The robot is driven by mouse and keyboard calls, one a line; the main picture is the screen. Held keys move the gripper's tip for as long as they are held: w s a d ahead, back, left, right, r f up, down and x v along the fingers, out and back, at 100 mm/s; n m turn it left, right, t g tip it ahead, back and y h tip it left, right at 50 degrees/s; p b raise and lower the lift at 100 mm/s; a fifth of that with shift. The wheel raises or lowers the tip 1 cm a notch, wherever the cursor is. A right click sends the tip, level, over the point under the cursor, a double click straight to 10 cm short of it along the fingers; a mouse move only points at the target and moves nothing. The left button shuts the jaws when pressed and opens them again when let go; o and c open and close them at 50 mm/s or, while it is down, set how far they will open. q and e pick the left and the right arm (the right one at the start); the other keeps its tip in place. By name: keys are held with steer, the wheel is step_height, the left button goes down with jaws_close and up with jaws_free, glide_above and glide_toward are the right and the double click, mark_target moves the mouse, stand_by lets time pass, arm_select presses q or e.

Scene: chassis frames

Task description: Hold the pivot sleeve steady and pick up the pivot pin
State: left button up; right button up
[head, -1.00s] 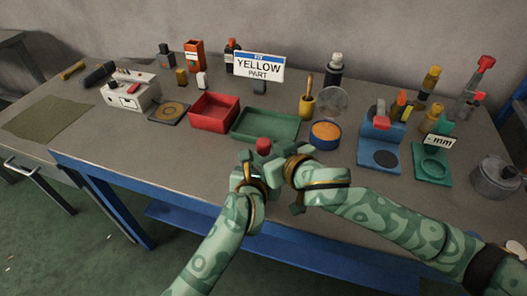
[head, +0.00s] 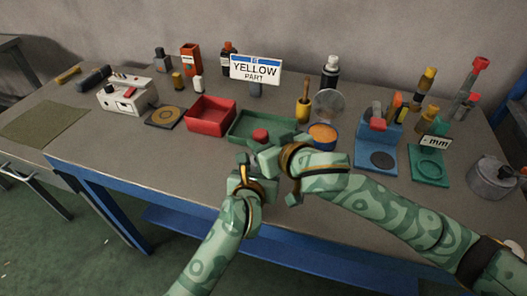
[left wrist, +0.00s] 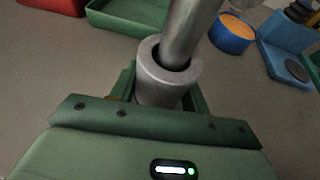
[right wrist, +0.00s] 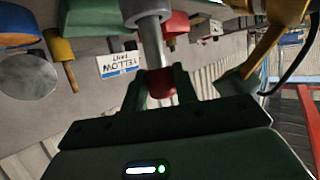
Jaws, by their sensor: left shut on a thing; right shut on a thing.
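My left gripper (head: 243,178) is shut on the pivot sleeve, a grey, thick-walled tube (left wrist: 160,84) upright between its fingers in the left wrist view. The pivot pin has a grey shaft (left wrist: 190,28) and a red head (head: 260,135). My right gripper (head: 264,158) is shut on the red head, which also shows between its fingers in the right wrist view (right wrist: 162,90). The pin's lower end meets the sleeve's dark bore; how deep it sits is hidden. The sleeve is mostly hidden by my grippers in the head view.
Behind my grippers are a green tray (head: 240,127), a red tray (head: 211,127) and a blue tin with orange contents (head: 322,138). A blue stand (head: 376,154) and a green fixture (head: 430,165) are to the right.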

step_height(320, 180, up, 6)
steer(key=shift+r, duration=0.25)
arm_select(q)
steer(key=o, duration=1.2)
